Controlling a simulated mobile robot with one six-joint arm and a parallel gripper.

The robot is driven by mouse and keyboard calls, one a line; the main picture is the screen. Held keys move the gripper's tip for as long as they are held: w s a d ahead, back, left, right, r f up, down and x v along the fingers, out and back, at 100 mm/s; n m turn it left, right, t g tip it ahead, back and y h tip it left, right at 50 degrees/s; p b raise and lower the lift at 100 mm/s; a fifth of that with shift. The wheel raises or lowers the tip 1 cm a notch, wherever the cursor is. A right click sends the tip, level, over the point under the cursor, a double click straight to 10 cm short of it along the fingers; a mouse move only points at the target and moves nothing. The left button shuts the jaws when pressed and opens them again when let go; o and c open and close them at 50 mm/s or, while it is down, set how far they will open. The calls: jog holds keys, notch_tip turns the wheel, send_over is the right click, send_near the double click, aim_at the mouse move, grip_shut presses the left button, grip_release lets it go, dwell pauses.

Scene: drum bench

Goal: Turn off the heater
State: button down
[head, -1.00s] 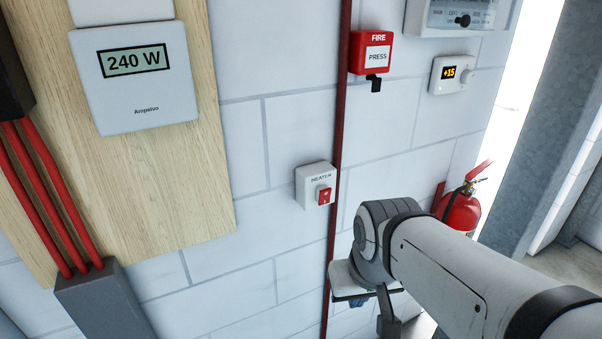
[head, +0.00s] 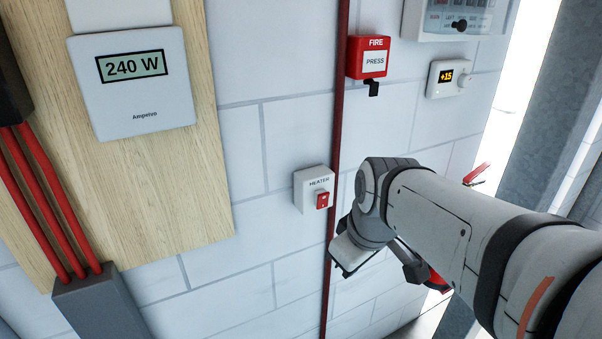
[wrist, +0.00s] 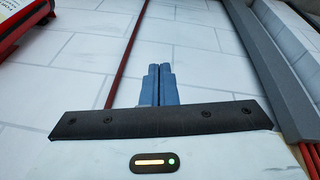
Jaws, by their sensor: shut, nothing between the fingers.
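The heater switch is a white box (head: 308,178) labelled HEATER, with a red rocker (head: 322,200) on its front. It is fixed to the white block wall, just left of the dark red pipe in the head view. My gripper (wrist: 158,68) shows in the wrist view as two blue fingers side by side, shut and empty, pointing at bare wall. In the head view my arm's end is right of and below the switch, apart from it, and the fingers are hidden. The switch cannot be made out in the wrist view.
A red fire call point (head: 368,57) and a thermostat reading +15 (head: 450,79) are above right. A power meter reading 240 W (head: 134,82) hangs on the wooden board (head: 180,200) at left. A red extinguisher (head: 436,277) is partly hidden behind my arm. Wall around the switch is clear.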

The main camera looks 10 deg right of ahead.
aim_at(328, 196)
jog(key=w+d+r+n+t+y, duration=0.1)
jog(key=w+d+r+n, duration=0.1)
jog(key=w+r+n, duration=0.8)
jog(key=n, duration=0.5)
jog(key=shift+w+d+n, duration=0.25)
jog(key=shift+n, duration=0.05)
jog(key=shift+w+a+f+p, duration=0.45)
jog(key=shift+w+f+p, duration=0.15)
jog(key=shift+w+f, duration=0.8)
jog(key=shift+w+a+f+p, duration=0.45)
jog(key=shift+w+f+p, duration=0.2)
jog(key=shift+w+f, duration=0.7)
jog(key=shift+w+a+f+p, duration=0.55)
jog(key=shift+w+f, duration=0.55)
jog(key=shift+f, duration=0.5)
jog(key=shift+d, duration=0.15)
